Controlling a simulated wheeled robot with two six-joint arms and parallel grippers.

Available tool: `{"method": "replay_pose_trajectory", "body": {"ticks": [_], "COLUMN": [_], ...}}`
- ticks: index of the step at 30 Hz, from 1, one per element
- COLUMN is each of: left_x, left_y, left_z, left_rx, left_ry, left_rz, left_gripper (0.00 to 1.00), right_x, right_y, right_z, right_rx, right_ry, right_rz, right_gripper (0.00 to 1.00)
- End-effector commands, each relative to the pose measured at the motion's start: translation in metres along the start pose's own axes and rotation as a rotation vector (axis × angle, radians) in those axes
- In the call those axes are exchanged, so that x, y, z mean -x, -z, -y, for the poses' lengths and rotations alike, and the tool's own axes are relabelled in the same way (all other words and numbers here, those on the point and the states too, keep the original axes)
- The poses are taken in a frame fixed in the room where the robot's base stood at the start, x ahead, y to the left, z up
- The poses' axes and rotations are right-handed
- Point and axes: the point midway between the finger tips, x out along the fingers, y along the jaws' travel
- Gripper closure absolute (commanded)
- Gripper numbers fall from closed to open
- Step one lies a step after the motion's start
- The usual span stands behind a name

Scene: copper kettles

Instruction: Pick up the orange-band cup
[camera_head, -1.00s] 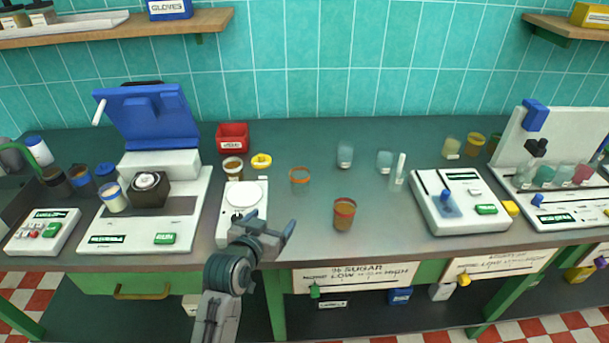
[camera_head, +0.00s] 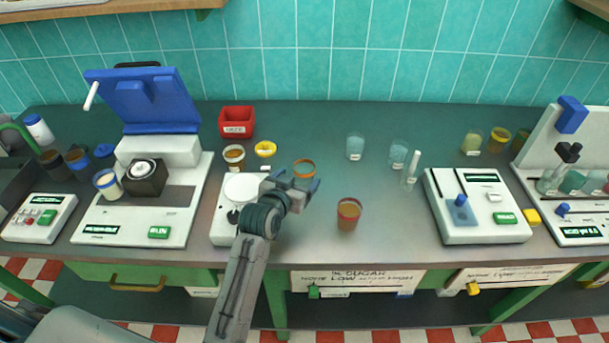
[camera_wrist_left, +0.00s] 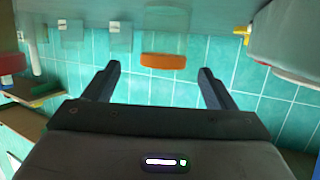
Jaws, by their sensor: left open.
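The orange-band cup (camera_head: 303,167) is a clear cup with an orange ring, standing on the dark counter (camera_head: 300,128) just beyond my left gripper. My left gripper (camera_head: 294,184) is open and empty, and its fingers partly hide the cup's lower part in the head view. In the left wrist view, the cup's orange band (camera_wrist_left: 163,61) shows ahead, between the lines of the two open fingers (camera_wrist_left: 160,72). That view appears upside down, with the tiles low in the picture. My right gripper is not in view.
A brown-filled cup with a reddish rim (camera_head: 348,214) stands right of my gripper. A white scale (camera_head: 226,228) lies to the left, with a yellow ring (camera_head: 265,149) and red bin (camera_head: 237,122) behind. Pale glasses (camera_head: 355,147) stand back right.

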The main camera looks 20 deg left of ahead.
Motion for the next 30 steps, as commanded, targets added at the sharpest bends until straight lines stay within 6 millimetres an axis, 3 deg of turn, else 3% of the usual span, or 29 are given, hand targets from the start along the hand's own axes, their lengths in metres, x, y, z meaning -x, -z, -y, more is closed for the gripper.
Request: {"method": "replay_pose_trajectory", "body": {"ticks": [9,19,26,30], "left_x": [-0.040,-0.046,-0.046,-0.046], "left_y": [0.006,0.004,0.004,0.004], "left_z": [0.005,0.005,0.005,0.005], "left_rx": [0.000,0.000,0.000,0.000], "left_ry": [0.000,0.000,0.000,0.000], "left_rz": [0.001,0.000,0.000,0.000], "left_gripper": [0.22,0.22,0.67,0.70], "right_x": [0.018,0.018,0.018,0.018], "right_y": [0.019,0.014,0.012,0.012], "right_z": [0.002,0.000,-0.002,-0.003], "right_rx": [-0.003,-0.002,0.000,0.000], "right_ry": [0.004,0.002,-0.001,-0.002], "right_rz": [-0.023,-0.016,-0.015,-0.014], "right_gripper": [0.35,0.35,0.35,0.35]}}
